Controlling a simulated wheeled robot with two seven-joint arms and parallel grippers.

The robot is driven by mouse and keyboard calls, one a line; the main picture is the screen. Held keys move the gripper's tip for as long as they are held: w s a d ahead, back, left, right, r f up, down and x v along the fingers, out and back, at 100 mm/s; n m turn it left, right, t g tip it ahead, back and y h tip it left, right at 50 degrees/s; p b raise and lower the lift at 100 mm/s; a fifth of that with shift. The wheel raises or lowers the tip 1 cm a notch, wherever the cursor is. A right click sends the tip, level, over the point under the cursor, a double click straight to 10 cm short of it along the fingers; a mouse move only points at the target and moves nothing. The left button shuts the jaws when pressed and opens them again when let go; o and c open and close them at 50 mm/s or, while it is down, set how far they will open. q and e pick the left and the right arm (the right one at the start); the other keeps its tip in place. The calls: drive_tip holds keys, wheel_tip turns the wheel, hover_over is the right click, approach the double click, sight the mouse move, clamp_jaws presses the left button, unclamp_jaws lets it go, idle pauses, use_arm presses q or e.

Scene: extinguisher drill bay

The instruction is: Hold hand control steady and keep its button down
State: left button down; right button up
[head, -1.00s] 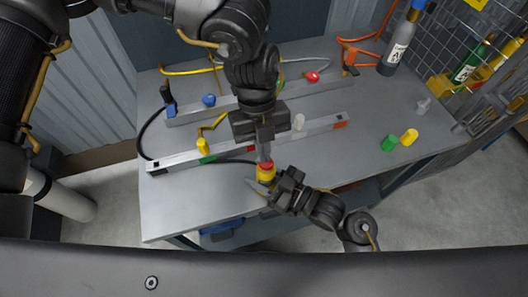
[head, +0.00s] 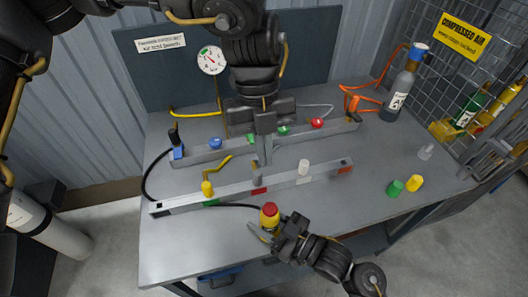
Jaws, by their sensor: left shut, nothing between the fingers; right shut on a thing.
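The hand control (head: 268,222) is yellow with a red button (head: 269,209) on top, and stands roughly upright near the table's front edge. My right gripper (head: 275,232) is shut on it from the right. A black cable runs from it to the left, behind the front rail. My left gripper (head: 263,160) is shut and empty, above and behind the control near the two rails. Its fingers are apart from the button, and nothing covers the button. I cannot tell from this view whether the button is sunk.
Two grey rails (head: 325,177) with coloured knobs cross the grey table (head: 190,245). A green cap (head: 395,188) and a yellow cap (head: 414,183) stand at right. A grey bottle (head: 398,95) stands at back right by the mesh. The front-left table is clear.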

drive_tip(key=o, duration=1.4)
drive_tip(key=v, duration=1.2)
